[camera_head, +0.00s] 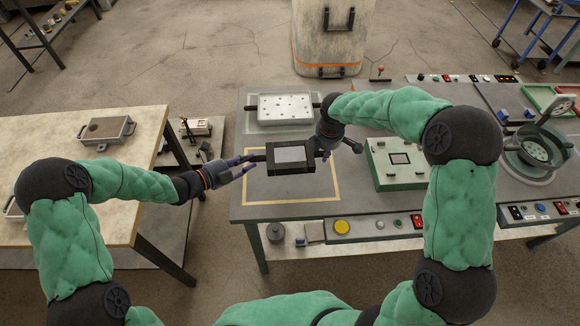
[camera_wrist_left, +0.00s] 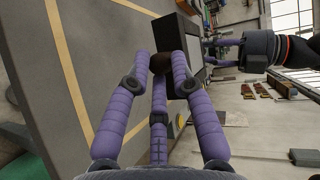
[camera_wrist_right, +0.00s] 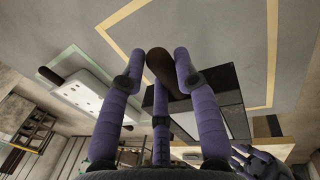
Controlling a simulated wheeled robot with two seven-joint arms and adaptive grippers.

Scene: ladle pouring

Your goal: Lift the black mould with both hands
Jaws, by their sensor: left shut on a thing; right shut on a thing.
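The black mould (camera_head: 290,169) has a pale grey plate set in its top and a dark handle at each side. It is level over the yellow taped square, and any gap beneath it is hard to judge. My left gripper (camera_head: 250,165) is shut on its left handle, which also shows in the left wrist view (camera_wrist_left: 160,63). My right gripper (camera_head: 325,147) is shut on its right handle, seen in the right wrist view (camera_wrist_right: 160,65). The mould body shows beyond the fingers in the left wrist view (camera_wrist_left: 167,36) and right wrist view (camera_wrist_right: 229,93).
A white perforated plate (camera_head: 283,107) lies behind the mould. A green box (camera_head: 398,176) stands to the right. Buttons (camera_head: 341,226) line the table's front edge. A cream table (camera_head: 70,180) stands on the left, across a gap.

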